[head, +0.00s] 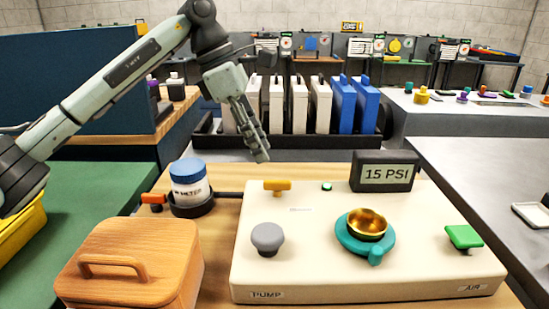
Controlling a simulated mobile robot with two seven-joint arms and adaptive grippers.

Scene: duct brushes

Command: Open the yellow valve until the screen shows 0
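The yellow valve (277,187) is a small T-shaped handle at the back left of a cream panel box (340,270). The dark screen (388,173) at the panel's back right reads 15 PSI. My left gripper (262,156) hangs in the air above and behind the yellow valve, pointing down, apart from it. Its fingers are seen nearly edge-on, so I cannot tell whether they are open or shut. Nothing shows held in it. My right gripper is not in view.
The panel also carries a grey PUMP knob (267,237), a teal ring (374,248) with a gold cup (366,223), and a green AIR handle (464,237). A blue-lidded jar (189,182) and a wooden lidded box (130,262) stand left.

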